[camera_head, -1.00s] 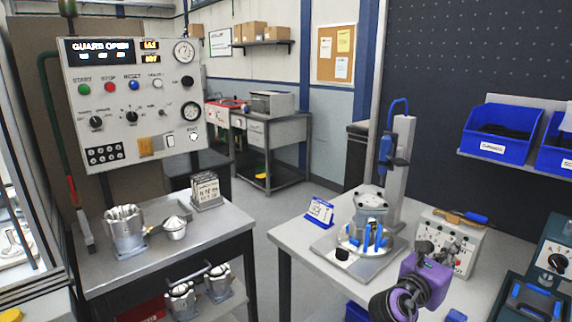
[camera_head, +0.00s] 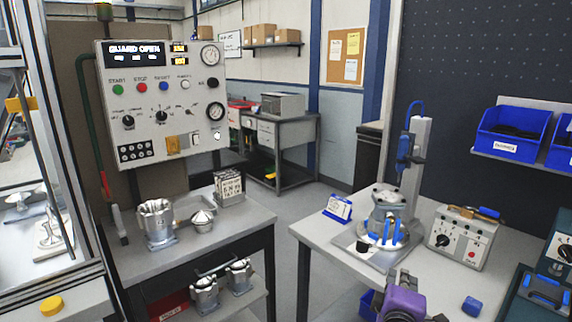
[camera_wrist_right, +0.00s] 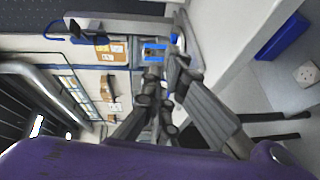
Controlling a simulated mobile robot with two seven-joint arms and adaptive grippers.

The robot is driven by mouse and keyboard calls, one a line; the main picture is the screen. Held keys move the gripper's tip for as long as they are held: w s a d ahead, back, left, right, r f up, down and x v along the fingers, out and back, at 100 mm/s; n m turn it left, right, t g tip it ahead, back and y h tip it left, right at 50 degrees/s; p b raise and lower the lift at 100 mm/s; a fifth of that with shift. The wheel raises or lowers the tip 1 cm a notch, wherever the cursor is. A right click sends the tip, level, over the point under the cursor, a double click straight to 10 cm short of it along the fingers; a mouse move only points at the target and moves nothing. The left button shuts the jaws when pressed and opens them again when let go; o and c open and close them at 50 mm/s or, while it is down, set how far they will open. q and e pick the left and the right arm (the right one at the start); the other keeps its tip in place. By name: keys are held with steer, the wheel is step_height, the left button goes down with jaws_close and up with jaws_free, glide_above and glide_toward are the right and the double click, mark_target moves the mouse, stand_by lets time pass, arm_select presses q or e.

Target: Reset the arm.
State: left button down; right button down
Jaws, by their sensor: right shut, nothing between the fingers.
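My right gripper (camera_head: 399,279), on its purple wrist, is low in the head view, in front of the right workbench (camera_head: 333,243). In the right wrist view its two dark fingers (camera_wrist_right: 163,84) point away from the camera with their tips close together. It is shut with nothing between the fingers. Most of the right arm is below the head view's edge. My left arm and gripper are not in view.
A fixture (camera_head: 390,217) with blue clamps stands on the right workbench beside a control box (camera_head: 468,236) and a blue block (camera_head: 471,306). A left bench (camera_head: 245,228) holds metal housings (camera_head: 157,222). A control panel (camera_head: 163,100) reads GUARD OPEN. Floor shows between the benches.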

steer(key=s+a+f+m+g+y+p, duration=0.1)
steer(key=s+a+f+m+y, duration=0.25)
steer(key=s+f, duration=0.55)
steer(key=s+a+f+m+g+y+p, duration=0.1)
steer(key=s+a+f+m+y, duration=0.3)
steer(key=s+f, duration=0.45)
steer(key=s+f+m+g, duration=0.1)
steer(key=s+f, duration=0.2)
steer(key=s, duration=0.5)
steer(key=s+a+f+m+g, duration=0.1)
steer(key=s+f, duration=0.3)
steer(key=s, duration=0.5)
steer(key=s+a+f+m+g, duration=0.1)
steer(key=s+f+g, duration=0.1)
steer(key=s, duration=0.7)
steer(key=shift+f+m+p, duration=0.3)
steer(key=shift+f+m, duration=0.05)
steer(key=shift+f, duration=0.5)
